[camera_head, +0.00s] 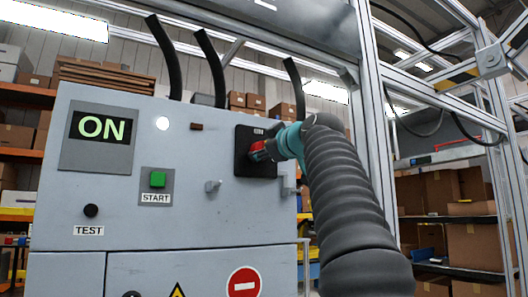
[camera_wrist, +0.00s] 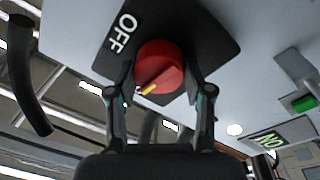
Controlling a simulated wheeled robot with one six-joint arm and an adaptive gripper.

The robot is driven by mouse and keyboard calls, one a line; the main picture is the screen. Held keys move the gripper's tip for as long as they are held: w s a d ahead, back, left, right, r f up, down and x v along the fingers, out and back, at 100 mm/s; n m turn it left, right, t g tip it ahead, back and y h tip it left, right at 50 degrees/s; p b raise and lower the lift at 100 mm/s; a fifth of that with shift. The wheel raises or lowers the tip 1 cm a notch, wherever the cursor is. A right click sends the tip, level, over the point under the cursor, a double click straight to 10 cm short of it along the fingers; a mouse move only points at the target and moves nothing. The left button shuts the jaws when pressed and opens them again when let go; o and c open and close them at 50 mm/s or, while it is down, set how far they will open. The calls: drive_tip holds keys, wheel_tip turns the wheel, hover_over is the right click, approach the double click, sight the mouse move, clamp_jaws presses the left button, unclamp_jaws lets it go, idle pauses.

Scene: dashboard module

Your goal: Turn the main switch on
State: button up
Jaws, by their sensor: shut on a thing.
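The main switch is a red round knob (camera_wrist: 160,62) on a black square plate (camera_wrist: 218,48) in the wrist view. The plate carries a white OFF label (camera_wrist: 119,33). In the head view the red knob (camera_head: 258,151) is partly covered by my gripper (camera_head: 268,150), which comes from the right. In the wrist view my gripper (camera_wrist: 160,72) has one finger on each side of the knob and is shut on it. The display (camera_head: 101,127) reads ON in green.
On the grey cabinet (camera_head: 190,215) are a green START button (camera_head: 158,179), a black TEST knob (camera_head: 91,211), a lit white lamp (camera_head: 162,124) and small metal latches (camera_head: 212,187). Aluminium frame posts (camera_head: 372,120) stand close to the right. Shelves with boxes are behind.

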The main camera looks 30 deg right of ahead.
drive_tip(key=shift+n, duration=0.6)
drive_tip(key=o, duration=1.2)
drive_tip(key=shift+s, duration=0.1)
drive_tip(key=s, duration=0.7)
drive_tip(key=s+f, duration=0.1)
drive_tip(key=s, duration=0.3)
drive_tip(key=shift+s+d+f, duration=0.1)
drive_tip(key=shift+s+d, duration=0.1)
drive_tip(key=shift+s, duration=0.15)
